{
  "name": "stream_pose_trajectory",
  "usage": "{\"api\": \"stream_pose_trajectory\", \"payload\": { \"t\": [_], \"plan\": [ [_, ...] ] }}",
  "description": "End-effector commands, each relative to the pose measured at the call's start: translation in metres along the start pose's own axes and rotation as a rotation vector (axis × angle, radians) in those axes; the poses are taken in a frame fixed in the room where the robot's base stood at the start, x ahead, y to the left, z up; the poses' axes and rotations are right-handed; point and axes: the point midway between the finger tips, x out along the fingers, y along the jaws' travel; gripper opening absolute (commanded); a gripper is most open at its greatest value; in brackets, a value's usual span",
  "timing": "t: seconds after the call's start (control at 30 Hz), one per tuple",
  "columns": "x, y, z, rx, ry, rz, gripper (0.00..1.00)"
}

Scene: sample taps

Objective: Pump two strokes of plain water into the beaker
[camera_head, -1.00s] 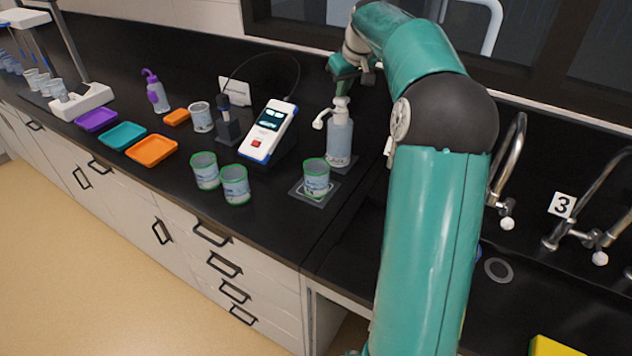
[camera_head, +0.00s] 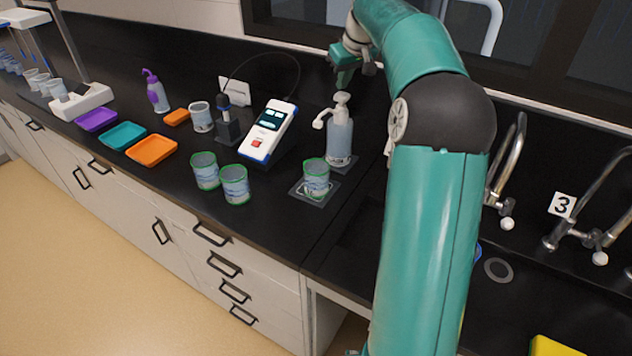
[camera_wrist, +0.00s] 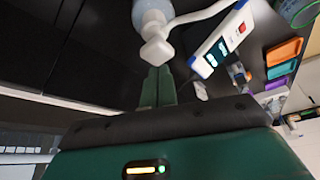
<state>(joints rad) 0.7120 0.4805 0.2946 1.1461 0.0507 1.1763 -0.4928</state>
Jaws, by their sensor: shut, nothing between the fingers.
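The pump bottle (camera_head: 339,140) stands upright on a dark pad, clear-grey with a white pump head (camera_head: 341,99) and a spout pointing left. A green-rimmed beaker (camera_head: 316,180) stands on a square pad in front of the bottle. My gripper (camera_head: 343,80) is shut and empty, pointing down just above the pump head, with a small gap that is hard to judge. In the wrist view, my gripper's closed fingers (camera_wrist: 158,84) end close by the white pump head (camera_wrist: 157,49), and the bottle shows beyond it.
Two more green-rimmed beakers (camera_head: 234,184) stand to the left. A meter (camera_head: 268,131) with a cable stands left of the bottle. Coloured trays (camera_head: 152,150) and a purple-topped wash bottle (camera_head: 155,92) are farther left. Sink taps (camera_head: 509,165) are at the right.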

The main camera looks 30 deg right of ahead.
Motion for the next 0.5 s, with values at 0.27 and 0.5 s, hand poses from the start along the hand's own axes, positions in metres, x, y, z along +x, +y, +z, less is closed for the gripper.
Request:
{"api": "stream_pose_trajectory", "payload": {
  "t": [0.27, 0.5],
  "plan": [
    [0.005, 0.000, 0.002, 0.000, 0.000, 0.000, 0.00],
    [0.013, 0.000, 0.005, 0.000, -0.001, 0.000, 0.00]
  ]
}}
